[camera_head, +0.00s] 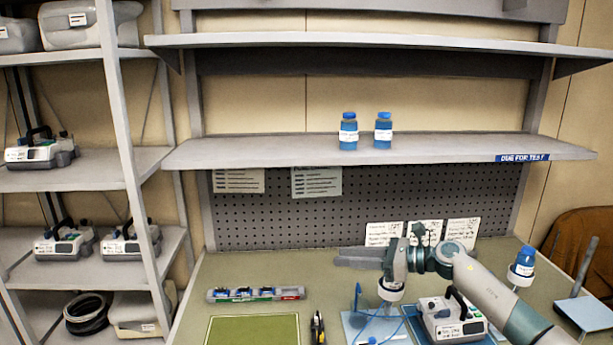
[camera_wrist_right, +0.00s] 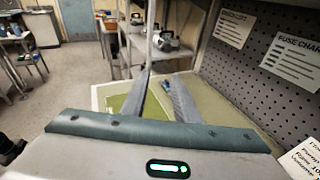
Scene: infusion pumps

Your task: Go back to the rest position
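My right arm comes in from the lower right in the head view. Its gripper (camera_head: 340,257) points left over the back of the bench, in front of the pegboard. In the right wrist view the two fingers of the right gripper (camera_wrist_right: 160,78) stand apart with nothing between them, so it is open and empty. An infusion pump (camera_head: 452,322) with a black handle stands on a blue mat below the right forearm, partly covered by the arm. My left gripper is in neither view.
Two blue bottles (camera_head: 348,132) stand on the shelf (camera_head: 260,152) above. Another blue bottle (camera_head: 525,261) stands on a holder at right. A tool tray (camera_head: 256,295) and a green mat (camera_head: 252,331) lie on the bench's left. A rack with several pumps (camera_head: 62,244) stands farther left.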

